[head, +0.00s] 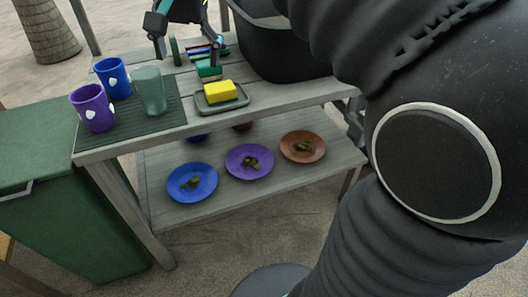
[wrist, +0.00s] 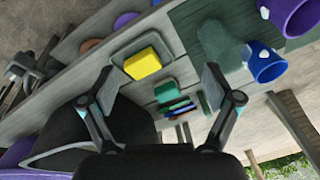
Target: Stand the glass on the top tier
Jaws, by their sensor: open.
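The translucent grey-green glass (head: 150,92) stands upright on a dark ribbed green mat (head: 125,134), on the upper tier (head: 250,104) of a grey wooden stand. In the wrist view the glass (wrist: 222,44) shows at the upper right, faint against the mat. A blue cup (head: 112,77) and a purple cup (head: 92,107), each with pale spots, stand just left of it. My gripper (head: 188,40) is open above the back of the upper tier, behind and right of the glass. In the wrist view its fingers (wrist: 160,84) are apart with nothing held between them.
A yellow sponge (head: 220,91) lies on a grey tray (head: 238,104). Green and blue items (head: 208,68) lie behind it. A black tub (head: 280,60) stands right. Blue, purple and brown plates (head: 192,182) with scraps lie on the lower shelf. A green bin (head: 65,210) stands left.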

